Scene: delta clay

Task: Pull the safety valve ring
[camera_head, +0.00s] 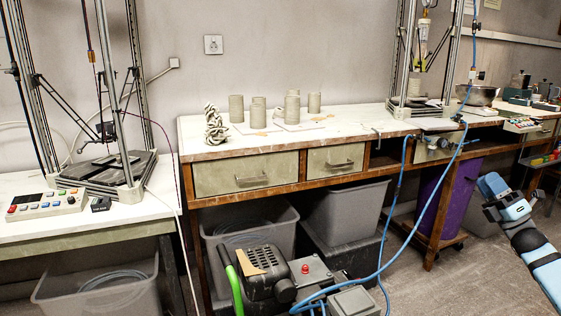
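A compressor-like machine (268,272) stands low in front of the workbench, with a dark ribbed body and a tan label on top. A small grey box with a red knob (306,268) sits beside it. I cannot make out a safety valve ring; it is too small or hidden. My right gripper (488,190) is at the right side, at the end of my blue and dark arm, well apart from the machine. Its fingers are too unclear to tell open from shut. My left gripper is not in view.
A blue hose (418,218) hangs from the bench and loops down to the machine. A green hose or handle (232,283) rises at its left. Grey bins (345,212) stand under the workbench (350,118). A purple container (448,195) stands at the right. The floor (440,285) right of the machine is clear.

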